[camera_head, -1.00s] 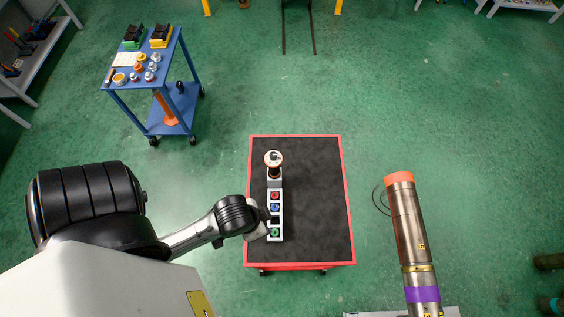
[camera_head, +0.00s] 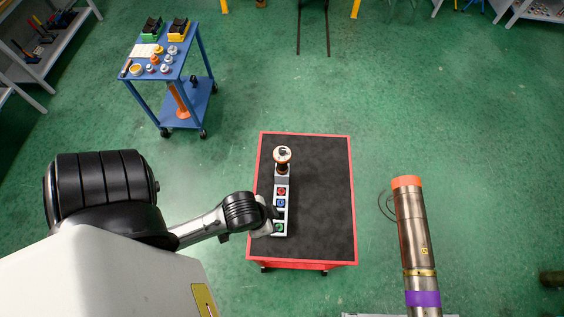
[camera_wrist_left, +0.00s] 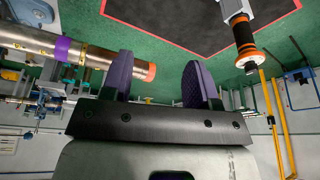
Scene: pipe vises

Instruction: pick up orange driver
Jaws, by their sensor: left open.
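I cannot identify the orange driver for sure. A small slim thing (camera_head: 126,68) with an orange-brown tint lies at the left edge of the blue cart's top, too small to name. My left gripper (camera_head: 271,213) is over the left side of the red-edged black table, beside a grey box with coloured buttons (camera_head: 280,208). In the left wrist view its two purple-padded fingers (camera_wrist_left: 157,78) are apart with nothing between them. The right gripper is out of view.
The blue cart (camera_head: 172,60) at upper left holds several small fittings and two vises. A steel pipe (camera_head: 413,235) with an orange end is at right. Green floor lies between cart and table.

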